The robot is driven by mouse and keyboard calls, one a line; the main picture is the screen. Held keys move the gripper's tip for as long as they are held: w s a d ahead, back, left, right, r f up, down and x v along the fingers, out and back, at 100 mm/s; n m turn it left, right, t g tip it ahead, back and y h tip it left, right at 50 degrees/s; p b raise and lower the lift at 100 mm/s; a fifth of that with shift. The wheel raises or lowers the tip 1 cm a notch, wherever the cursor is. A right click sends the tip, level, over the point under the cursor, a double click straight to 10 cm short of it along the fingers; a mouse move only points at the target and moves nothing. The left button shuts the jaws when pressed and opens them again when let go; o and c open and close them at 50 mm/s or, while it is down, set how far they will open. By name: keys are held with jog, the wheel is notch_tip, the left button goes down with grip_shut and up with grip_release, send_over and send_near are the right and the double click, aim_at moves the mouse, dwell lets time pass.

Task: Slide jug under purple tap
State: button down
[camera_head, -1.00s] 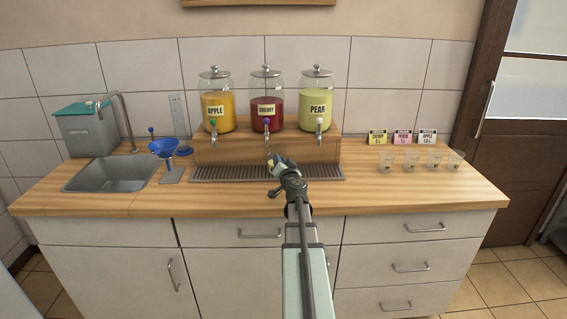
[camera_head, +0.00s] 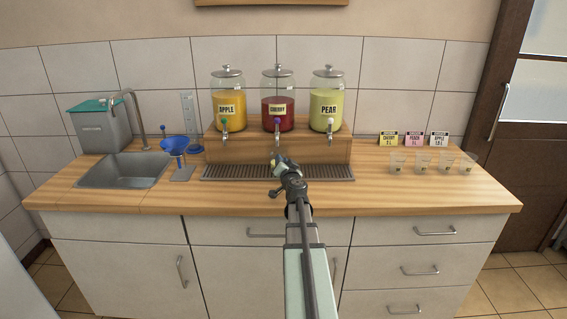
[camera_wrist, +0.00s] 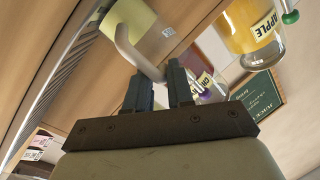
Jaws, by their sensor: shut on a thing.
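The purple tap (camera_head: 277,122) is on the middle jar (camera_head: 277,104), labelled cherry and filled with dark red liquid. My gripper (camera_head: 284,163) is in front of that jar, near the drip tray (camera_head: 320,172). In the wrist view my gripper's fingers (camera_wrist: 157,84) are shut on the pale curved handle (camera_wrist: 128,45) of a pale yellow jug (camera_wrist: 150,27). In the head view the jug is mostly hidden by my gripper. I cannot tell whether it stands directly under the spout or touches the tray.
The apple jar (camera_head: 228,104) with a green tap and the pear jar (camera_head: 328,104) flank the cherry jar on a wooden step (camera_head: 330,148). A blue funnel (camera_head: 173,146) and a sink (camera_head: 124,169) are left. Several clear cups (camera_head: 421,163) and label cards stand right.

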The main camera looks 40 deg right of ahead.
jog(key=c, duration=0.9)
grip_release()
jog(key=shift+s, duration=0.1)
